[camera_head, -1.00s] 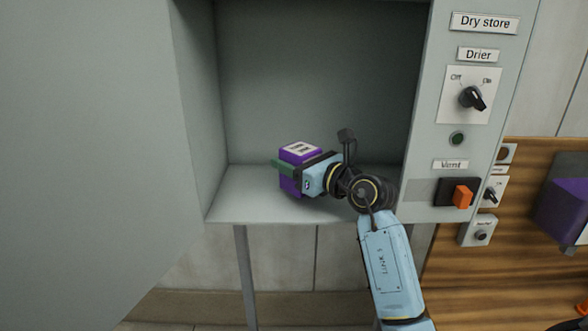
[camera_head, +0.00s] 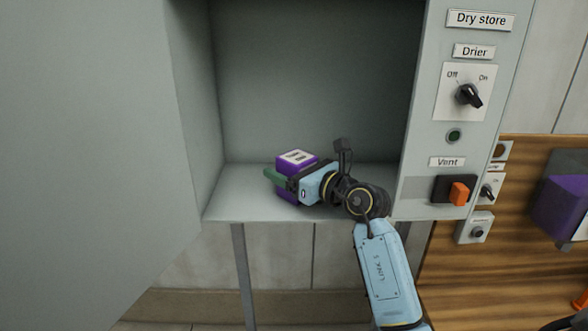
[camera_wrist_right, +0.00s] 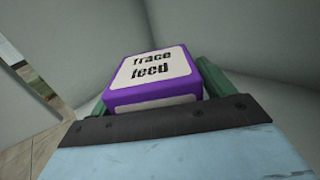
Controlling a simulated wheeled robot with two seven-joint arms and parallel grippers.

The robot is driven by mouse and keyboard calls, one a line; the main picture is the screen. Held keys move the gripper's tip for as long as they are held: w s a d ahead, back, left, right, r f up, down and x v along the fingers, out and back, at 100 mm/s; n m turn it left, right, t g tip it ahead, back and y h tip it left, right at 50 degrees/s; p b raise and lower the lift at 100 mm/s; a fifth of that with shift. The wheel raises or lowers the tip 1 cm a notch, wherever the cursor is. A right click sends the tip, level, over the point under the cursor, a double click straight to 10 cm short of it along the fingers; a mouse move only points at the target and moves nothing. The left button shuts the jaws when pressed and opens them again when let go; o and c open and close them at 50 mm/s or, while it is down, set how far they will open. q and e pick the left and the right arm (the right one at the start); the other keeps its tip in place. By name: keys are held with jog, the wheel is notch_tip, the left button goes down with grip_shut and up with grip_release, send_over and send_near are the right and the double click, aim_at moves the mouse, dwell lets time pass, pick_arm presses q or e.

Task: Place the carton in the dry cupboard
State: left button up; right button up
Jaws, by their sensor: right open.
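In the right wrist view the carton (camera_wrist_right: 150,75) reads "Trace feed". My right gripper (camera_head: 282,178) reaches in from the right at carton height, its green fingers open on either side of the carton. The near finger crosses in front of the carton; the far one is mostly hidden in the head view. Whether either finger touches the carton I cannot tell. My left gripper is not in view.
The open cupboard door (camera_head: 90,130) fills the left. A panel on the right carries the drier switch (camera_head: 468,95) and an orange vent switch (camera_head: 459,194). The cupboard floor right of my wrist is clear. Another purple object (camera_head: 562,200) is at the far right.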

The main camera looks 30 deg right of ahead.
jog(key=shift+s+r, duration=0.1)
jog(key=shift+r, duration=0.05)
jog(key=b+v, duration=0.2)
jog(key=v, duration=1)
dwell(0.8)
